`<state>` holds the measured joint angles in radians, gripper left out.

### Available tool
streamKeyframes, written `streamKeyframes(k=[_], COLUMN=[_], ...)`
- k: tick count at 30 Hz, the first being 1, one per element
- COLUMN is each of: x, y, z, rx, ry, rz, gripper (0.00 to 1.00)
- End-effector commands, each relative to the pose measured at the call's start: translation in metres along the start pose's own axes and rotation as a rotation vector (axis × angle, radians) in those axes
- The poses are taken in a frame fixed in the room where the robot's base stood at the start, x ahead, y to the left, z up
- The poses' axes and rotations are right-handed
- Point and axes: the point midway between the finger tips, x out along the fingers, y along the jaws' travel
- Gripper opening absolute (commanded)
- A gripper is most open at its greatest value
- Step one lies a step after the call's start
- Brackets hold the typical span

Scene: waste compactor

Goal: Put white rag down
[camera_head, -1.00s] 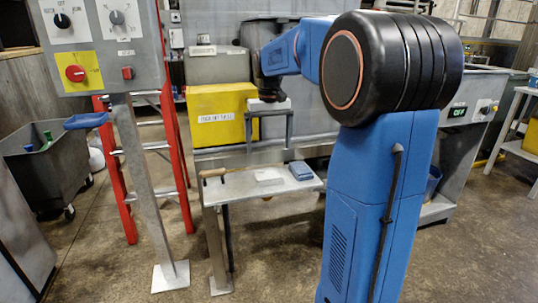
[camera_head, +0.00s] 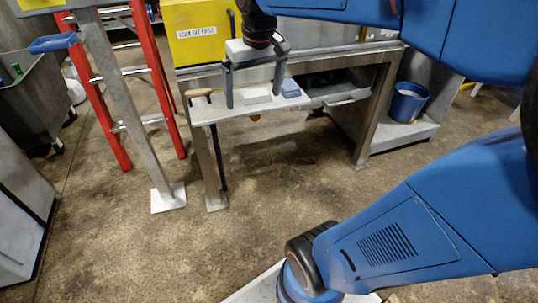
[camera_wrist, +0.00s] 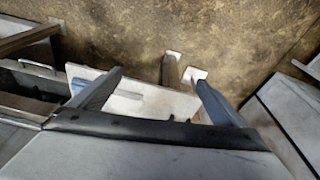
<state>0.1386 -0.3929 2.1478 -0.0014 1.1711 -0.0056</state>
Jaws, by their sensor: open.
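The white rag (camera_head: 256,95) is a flat folded pad on the narrow metal shelf (camera_head: 235,112), just left of a blue folded rag (camera_head: 290,88). My gripper (camera_head: 253,100) points down over the shelf, its two grey fingers wide apart. In the head view the fingers frame the white rag, one on each side. Their height above it is hard to judge. In the wrist view my gripper (camera_wrist: 155,76) is open with nothing held between its fingertips.
A wooden-handled tool (camera_head: 203,92) lies at the shelf's left end. A yellow box (camera_head: 196,32) stands behind. A red ladder (camera_head: 158,85) and a grey post (camera_head: 128,110) are to the left. A blue bucket (camera_head: 408,102) sits at right. The floor in front is clear.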

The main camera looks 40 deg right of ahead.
Motion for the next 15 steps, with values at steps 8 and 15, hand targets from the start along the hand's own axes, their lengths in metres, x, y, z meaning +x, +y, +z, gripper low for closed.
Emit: streamKeyframes(k=[8, 15], x=[0.022, 0.049], y=[-0.022, -0.030], z=[0.089, 0.144], rx=[-0.069, -0.115], ry=[0.105, 0.175], rz=[-0.019, -0.037], gripper=[0.96, 0.96])
